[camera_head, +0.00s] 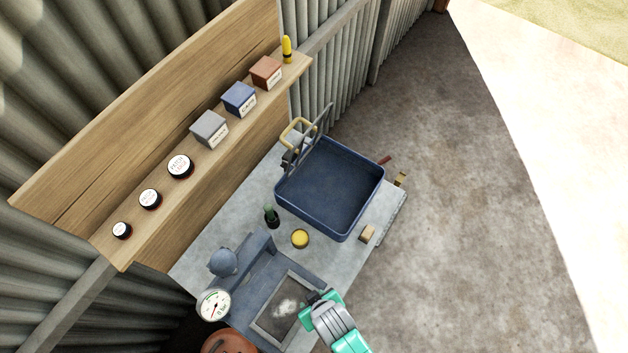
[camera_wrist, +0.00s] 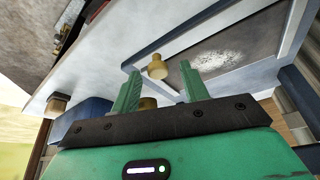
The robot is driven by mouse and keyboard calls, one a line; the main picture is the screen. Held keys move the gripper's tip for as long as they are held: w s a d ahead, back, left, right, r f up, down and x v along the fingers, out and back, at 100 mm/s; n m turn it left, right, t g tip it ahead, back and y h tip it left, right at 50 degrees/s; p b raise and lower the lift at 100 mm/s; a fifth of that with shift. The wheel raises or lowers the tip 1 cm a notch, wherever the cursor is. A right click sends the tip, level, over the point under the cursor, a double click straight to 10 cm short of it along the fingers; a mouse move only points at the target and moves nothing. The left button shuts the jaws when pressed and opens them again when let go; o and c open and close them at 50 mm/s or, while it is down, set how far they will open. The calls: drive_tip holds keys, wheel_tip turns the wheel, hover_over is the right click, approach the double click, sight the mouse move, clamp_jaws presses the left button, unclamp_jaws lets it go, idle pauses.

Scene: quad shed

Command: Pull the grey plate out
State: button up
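The grey plate (camera_head: 272,322) lies in a pale-edged frame on a blue-grey device at the bottom of the head view. A whitish powdery patch marks it. The plate also shows in the wrist view (camera_wrist: 255,42), upper right. A small brass-coloured knob (camera_wrist: 157,67) stands at the frame's near edge; I cannot tell whether it is fixed to the plate. My green gripper (camera_wrist: 160,72) is open, with one finger on each side of the knob, without clear contact. In the head view my gripper (camera_head: 314,296) is at the plate's right edge and hides part of it.
A pressure gauge (camera_head: 214,305) stands left of the plate. A blue tray (camera_head: 333,228), a yellow-lidded tin (camera_head: 300,238), a dark green bottle (camera_head: 271,216) and a tan block (camera_head: 367,233) are on the bench. A wooden shelf (camera_head: 160,225) holds boxes and jars. Open floor (camera_head: 470,220) lies right.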

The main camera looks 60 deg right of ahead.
drive_tip(key=v, duration=0.7)
drive_tip(key=shift+s+r, duration=0.2)
drive_tip(key=shift+r, duration=0.15)
